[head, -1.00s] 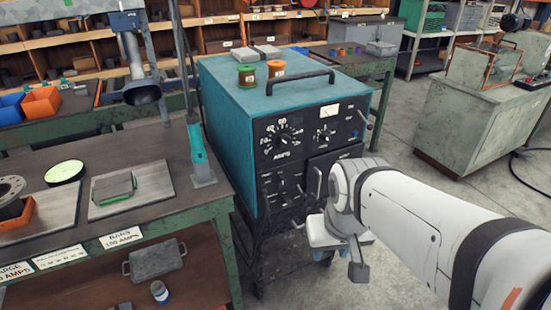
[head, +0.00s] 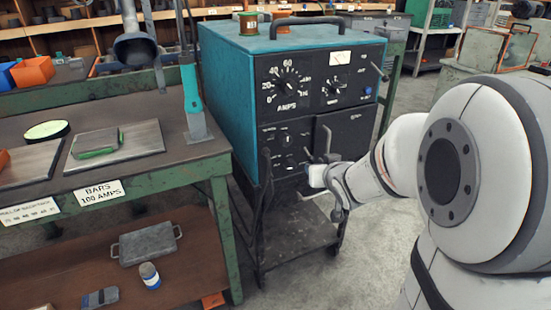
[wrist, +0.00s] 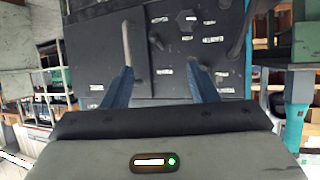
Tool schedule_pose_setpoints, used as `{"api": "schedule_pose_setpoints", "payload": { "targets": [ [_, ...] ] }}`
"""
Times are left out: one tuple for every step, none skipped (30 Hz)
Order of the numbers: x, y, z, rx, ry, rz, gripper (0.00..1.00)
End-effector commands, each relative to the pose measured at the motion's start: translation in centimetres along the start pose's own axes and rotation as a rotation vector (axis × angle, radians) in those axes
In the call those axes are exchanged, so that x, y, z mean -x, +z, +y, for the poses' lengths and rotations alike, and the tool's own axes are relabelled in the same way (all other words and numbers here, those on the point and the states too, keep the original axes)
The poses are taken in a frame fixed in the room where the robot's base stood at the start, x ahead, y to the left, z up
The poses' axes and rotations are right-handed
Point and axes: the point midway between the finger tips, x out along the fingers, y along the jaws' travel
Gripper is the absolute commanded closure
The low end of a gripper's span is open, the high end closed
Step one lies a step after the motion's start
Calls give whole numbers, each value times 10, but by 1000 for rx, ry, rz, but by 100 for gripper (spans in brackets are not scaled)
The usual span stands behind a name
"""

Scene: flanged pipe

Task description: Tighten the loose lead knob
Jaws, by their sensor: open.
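A teal welding machine (head: 233,95) with a black dial panel stands on a dark cart. Its lower front has dark knobs (head: 286,138) on the left and a dark door beside them. I cannot tell which knob is the loose lead knob. My gripper (wrist: 160,66) is open and empty in the wrist view, its two blue-grey fingers pointing at the lower panel. A dark knob (wrist: 186,20) shows beyond the fingers, apart from them, and a pale bar handle (wrist: 127,42) stands left of it. In the head view my gripper's fingertips are hard to make out by the lower panel.
A green-framed workbench (head: 120,176) stands close on the left, with a teal-handled tool (head: 192,95) upright at its corner. A handle (head: 379,71) sticks out at the panel's upper right. The cart shelf (head: 295,240) is below.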

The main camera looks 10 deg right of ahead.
Motion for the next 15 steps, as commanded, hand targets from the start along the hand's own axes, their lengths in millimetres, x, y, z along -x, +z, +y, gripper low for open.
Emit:
{"api": "schedule_pose_setpoints", "payload": {
  "targets": [
    [-28, 28, 0, -8, -34, 59, 47],
    [-37, 31, -1, -13, -57, 99, 47],
    [-48, 37, -3, -21, -91, 148, 47],
    [-56, 40, -5, -27, -116, 183, 47],
    [-62, 44, -7, -34, -142, 216, 47],
    [-69, 48, -9, -44, -175, 256, 47],
    [-73, 51, -11, -50, -199, 283, 47],
    [-76, 54, -12, -58, -221, 306, 47],
    [-80, 57, -14, -66, -248, 335, 47],
    [-82, 59, -16, -73, -265, 353, 47],
    [-83, 61, -16, -78, -281, 368, 47],
    [-84, 62, -18, -84, -299, 385, 47],
    [-85, 62, -18, -88, -309, 396, 47],
    [-86, 62, -19, -91, -317, 403, 47],
    [-87, 62, -20, -93, -326, 412, 47]
  ]
}}
